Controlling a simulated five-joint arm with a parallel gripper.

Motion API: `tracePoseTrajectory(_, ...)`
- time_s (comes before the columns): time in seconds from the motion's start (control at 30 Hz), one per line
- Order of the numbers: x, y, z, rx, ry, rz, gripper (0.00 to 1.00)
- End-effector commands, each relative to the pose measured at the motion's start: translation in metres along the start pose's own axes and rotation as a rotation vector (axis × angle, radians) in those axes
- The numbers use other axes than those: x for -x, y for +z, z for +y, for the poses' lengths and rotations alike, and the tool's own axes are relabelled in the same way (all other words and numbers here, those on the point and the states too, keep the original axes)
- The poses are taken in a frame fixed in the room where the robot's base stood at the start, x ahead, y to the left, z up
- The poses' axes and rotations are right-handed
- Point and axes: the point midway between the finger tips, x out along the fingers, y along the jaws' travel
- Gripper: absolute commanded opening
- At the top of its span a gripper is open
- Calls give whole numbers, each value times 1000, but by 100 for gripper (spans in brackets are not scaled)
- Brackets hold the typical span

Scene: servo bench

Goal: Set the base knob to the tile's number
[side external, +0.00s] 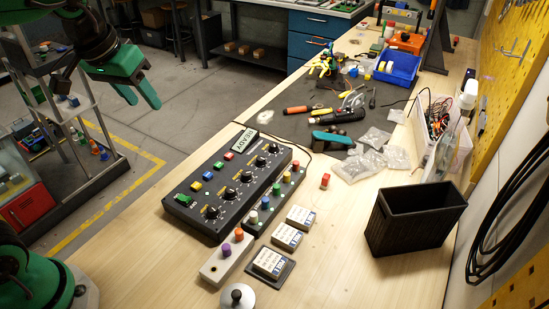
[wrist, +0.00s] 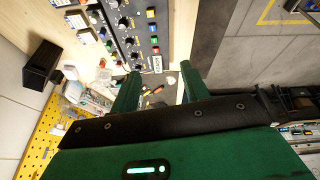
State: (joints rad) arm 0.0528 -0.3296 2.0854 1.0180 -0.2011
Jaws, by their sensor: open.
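A black control box (side external: 232,225) lies on the bench with a row of dark dial knobs (side external: 229,194). It also shows in the wrist view (wrist: 143,22). Labels and dial readings are too small to read, so I cannot tell which is the base knob. A white tile (side external: 269,262) with blue and dark print sits on a dark holder in front of the box; two more tiles (side external: 286,236) lie behind it. Their print is unreadable. My gripper (side external: 143,102) is open and empty, raised off the bench at the upper left, apart from the box.
A small box with orange and purple pegs (side external: 222,262) and a silver disc with a black knob (side external: 237,296) stand near the front. A black bin (side external: 414,215) stands at right. Tools and clear bags (side external: 367,163) cover the back. Bare wood lies in front of the bin.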

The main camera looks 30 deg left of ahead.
Motion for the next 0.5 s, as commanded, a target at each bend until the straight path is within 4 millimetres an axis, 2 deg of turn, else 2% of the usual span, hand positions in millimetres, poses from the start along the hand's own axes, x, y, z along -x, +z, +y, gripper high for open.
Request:
tracePoseTrajectory(0.1,-7,-24,10,29,-2,-29,46)
tracePoseTrajectory(0.5,-43,-95,42,135,-19,-115,46)
